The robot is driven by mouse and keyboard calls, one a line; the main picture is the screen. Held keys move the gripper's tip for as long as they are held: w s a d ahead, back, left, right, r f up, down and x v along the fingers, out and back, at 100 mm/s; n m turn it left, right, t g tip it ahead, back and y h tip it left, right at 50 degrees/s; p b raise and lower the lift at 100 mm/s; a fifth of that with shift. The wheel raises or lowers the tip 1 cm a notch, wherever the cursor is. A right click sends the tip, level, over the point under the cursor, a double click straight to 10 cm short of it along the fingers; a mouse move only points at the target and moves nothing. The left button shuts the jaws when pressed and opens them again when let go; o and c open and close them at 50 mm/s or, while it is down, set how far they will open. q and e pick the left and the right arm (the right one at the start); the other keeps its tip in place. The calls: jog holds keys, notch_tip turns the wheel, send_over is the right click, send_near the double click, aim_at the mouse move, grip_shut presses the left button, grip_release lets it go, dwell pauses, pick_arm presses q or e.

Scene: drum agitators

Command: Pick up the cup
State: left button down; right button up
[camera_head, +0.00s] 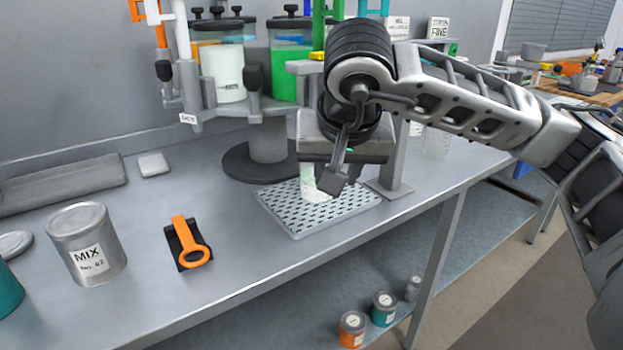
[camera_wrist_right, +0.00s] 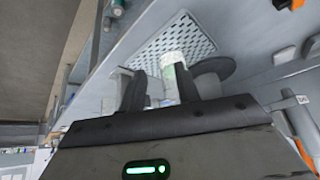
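The cup (camera_head: 309,186) is pale white-green and stands upright on a perforated grey tray (camera_head: 293,222) under the dispenser. My right gripper (camera_head: 330,180) comes down from above and to the right and hides part of the cup in the head view. In the right wrist view the cup (camera_wrist_right: 171,60) shows just past the fingertips, nearer the right-hand finger. The two fingers of my right gripper (camera_wrist_right: 160,78) stand apart with a gap between them. I cannot tell whether a finger touches the cup. My left gripper is in neither view.
The dispenser with white and green canisters (camera_head: 287,75) stands close behind the tray, with a grey post beside it. A MIX can (camera_head: 88,245) and an orange-handled tool (camera_head: 190,243) stand at the left. The bench between tool and tray is clear.

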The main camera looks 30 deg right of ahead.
jog(key=shift+h, duration=0.3)
jog(key=shift+w+d+f+p, duration=0.55)
jog(key=shift+w+d, duration=0.85)
jog(key=shift+w, duration=0.75)
jog(key=shift+w+d+f+p, duration=0.55)
jog(key=shift+w+d, duration=0.8)
jog(key=shift+w, duration=0.8)
jog(key=shift+w+d+f+p, duration=0.55)
jog(key=shift+w+d, duration=0.85)
jog(key=shift+w, duration=0.75)
grip_shut()
